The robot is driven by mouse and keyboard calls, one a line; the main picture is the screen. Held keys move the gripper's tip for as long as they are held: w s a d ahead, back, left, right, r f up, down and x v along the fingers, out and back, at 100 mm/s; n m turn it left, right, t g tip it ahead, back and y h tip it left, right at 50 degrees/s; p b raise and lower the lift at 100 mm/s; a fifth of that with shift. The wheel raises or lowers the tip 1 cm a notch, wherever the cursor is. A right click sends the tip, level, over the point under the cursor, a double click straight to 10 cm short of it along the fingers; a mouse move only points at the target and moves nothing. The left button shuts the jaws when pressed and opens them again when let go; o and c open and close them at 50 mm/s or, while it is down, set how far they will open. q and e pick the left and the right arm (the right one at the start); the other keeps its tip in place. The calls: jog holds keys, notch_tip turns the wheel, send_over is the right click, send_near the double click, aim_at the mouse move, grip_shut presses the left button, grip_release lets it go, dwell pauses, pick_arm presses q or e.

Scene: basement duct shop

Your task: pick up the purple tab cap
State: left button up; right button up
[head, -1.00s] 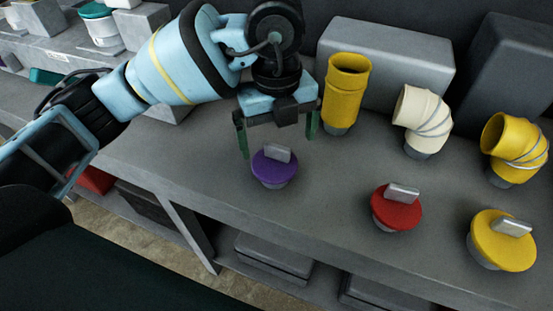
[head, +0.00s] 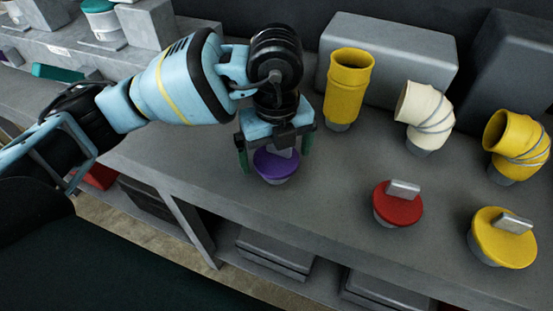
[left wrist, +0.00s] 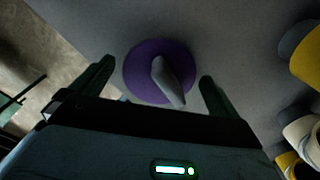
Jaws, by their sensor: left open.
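The purple tab cap (head: 272,168) stands on the grey workbench, a purple disc on a grey base with a grey upright tab on top. My left gripper (head: 275,162) is open just above it, with one finger at either side of the cap in the picture. The gripper body hides the upper part of the tab in the head view. In the left wrist view the purple tab cap (left wrist: 148,72) and its slanting tab lie between the two spread fingers, with gaps on both sides. My right gripper is not in view.
A red tab cap (head: 395,208) and a yellow tab cap (head: 488,243) stand to the right. A cream elbow (head: 418,118) and a yellow elbow (head: 512,143) stand further right. The bench's front edge is near.

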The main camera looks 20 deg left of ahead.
pick_arm(q)
notch_tip(320, 180, down, 2)
jog(key=shift+f, duration=0.2)
jog(key=c, duration=1)
jog(key=shift+r, duration=0.15)
jog(key=shift+r, duration=0.25)
notch_tip(320, 180, up, 3)
jog(key=shift+f, duration=0.1)
jog(key=s+a, duration=0.3)
jog(key=a, duration=0.1)
jog(key=s+a+r+b, duration=0.1)
jog(key=s+a, duration=0.2)
jog(key=a, duration=0.2)
jog(key=s+a, duration=0.3)
jog(key=a, duration=0.1)
jog(key=shift+a+r, duration=0.15)
jog(key=shift+r, duration=0.05)
